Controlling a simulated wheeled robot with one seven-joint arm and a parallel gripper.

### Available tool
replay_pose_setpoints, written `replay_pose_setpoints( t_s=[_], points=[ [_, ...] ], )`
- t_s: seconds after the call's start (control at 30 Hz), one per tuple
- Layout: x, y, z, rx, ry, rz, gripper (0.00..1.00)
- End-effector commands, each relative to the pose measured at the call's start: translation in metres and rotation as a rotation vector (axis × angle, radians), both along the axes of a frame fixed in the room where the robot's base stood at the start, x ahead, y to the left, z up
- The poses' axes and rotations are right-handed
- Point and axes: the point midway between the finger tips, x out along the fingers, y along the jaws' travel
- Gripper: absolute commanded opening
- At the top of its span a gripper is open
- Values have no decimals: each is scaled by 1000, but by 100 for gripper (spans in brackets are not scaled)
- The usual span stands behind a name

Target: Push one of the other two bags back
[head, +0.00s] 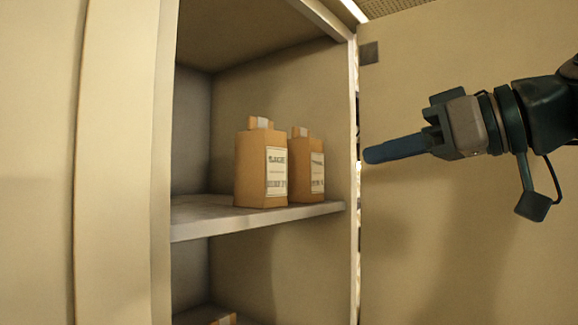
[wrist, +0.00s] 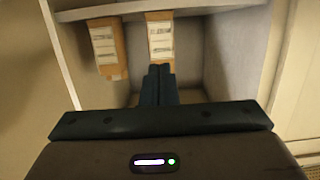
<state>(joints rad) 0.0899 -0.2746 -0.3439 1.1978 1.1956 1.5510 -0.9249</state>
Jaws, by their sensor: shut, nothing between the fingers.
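Two brown paper bags with folded tops and white labels stand upright on the cabinet shelf. In the head view the left bag (head: 250,170) is nearer, and the right bag (head: 317,168) stands close beside it, partly hidden by it. My gripper (head: 370,155) is right of the bags and apart from them, its fingers together and pointing left. In the wrist view both bags, one on the left (wrist: 108,48) and one in the middle (wrist: 160,40), show beyond my closed fingertips (wrist: 159,69). Nothing is between the fingers.
The shelf (head: 205,220) has bare room left of the bags. The cabinet's right upright (head: 353,130) stands between the bags and my gripper in the head view. Part of another brown item (head: 215,319) shows on the level below, mostly cut off.

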Motion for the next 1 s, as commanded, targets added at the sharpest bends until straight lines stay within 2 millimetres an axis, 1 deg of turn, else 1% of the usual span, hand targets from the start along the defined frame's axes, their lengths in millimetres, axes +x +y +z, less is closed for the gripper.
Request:
replay_pose_setpoints(
  t_s=[0.17, 1.0],
  points=[
    [4, 5, -3, 2, 2, -2, 0],
    [33, 42, -23, 1, 3, -3, 0]
  ],
)
